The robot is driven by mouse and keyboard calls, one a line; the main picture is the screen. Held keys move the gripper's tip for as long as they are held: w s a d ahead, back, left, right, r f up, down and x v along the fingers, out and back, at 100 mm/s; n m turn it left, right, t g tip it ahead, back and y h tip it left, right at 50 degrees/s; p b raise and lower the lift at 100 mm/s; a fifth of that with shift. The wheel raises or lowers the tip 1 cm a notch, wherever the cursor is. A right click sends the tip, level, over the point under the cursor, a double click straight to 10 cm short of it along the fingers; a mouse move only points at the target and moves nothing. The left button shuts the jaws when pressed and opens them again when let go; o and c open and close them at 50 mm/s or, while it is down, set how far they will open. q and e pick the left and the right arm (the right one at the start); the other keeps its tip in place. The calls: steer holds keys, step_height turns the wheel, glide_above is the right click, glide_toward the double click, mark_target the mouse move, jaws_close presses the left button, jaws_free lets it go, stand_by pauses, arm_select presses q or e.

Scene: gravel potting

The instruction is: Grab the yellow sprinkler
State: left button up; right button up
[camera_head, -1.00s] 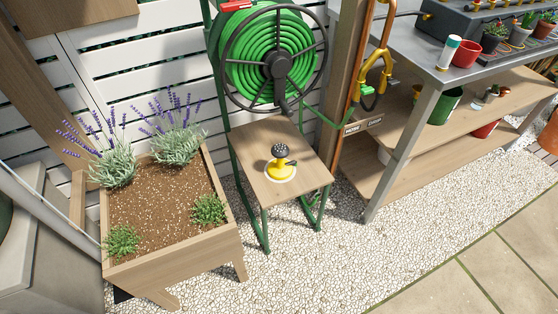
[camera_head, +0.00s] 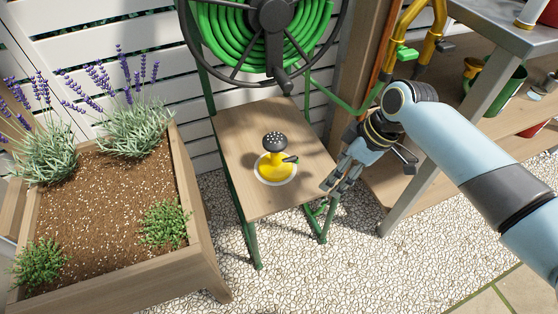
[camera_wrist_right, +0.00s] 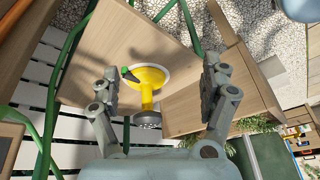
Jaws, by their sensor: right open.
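The yellow sprinkler (camera_head: 270,167) has a dark perforated head and stands upright on a white round patch on the small wooden table (camera_head: 232,134). In the right wrist view the sprinkler (camera_wrist_right: 150,80) shows between the two fingers, farther off and apart from them. My right gripper (camera_head: 338,184) is at the right edge of the table, to the right of the sprinkler, with its fingers pointing down and left. It is open and empty in the wrist view (camera_wrist_right: 160,85). My left gripper is not in view.
A green hose reel (camera_head: 265,30) hangs just above the back of the table. A wooden planter (camera_head: 195,240) with lavender stands at left. A metal-framed workbench (camera_head: 490,95) with shelves is at right. White gravel (camera_head: 300,270) covers the ground.

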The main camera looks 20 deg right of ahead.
mark_target(283, 141)
arm_select(q)
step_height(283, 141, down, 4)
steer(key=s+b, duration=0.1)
steer(key=b, duration=0.2)
arm_select(e)
steer(key=shift+t, duration=0.4)
steer(key=w+a, duration=0.2)
steer(key=w, duration=0.1)
steer(key=w+a+b, duration=0.1)
steer(key=w+a, duration=0.2)
steer(key=w, duration=0.1)
steer(key=w+a, duration=0.2)
steer(key=w, duration=0.2)
steer(key=shift+a+f, duration=0.15)
steer(key=shift+f, duration=0.05)
steer(key=shift+w+a+r+b, duration=0.1)
steer(key=shift+w+a+b, duration=0.35)
steer(key=shift+w+a, duration=0.1)
steer(key=b+x, duration=0.2)
steer(key=x, duration=0.3)
steer(key=shift+b, duration=0.35)
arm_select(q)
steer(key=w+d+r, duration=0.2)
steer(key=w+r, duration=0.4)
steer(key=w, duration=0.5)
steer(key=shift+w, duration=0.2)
arm_select(e)
steer(key=shift+c, duration=0.3)
jaws_close()
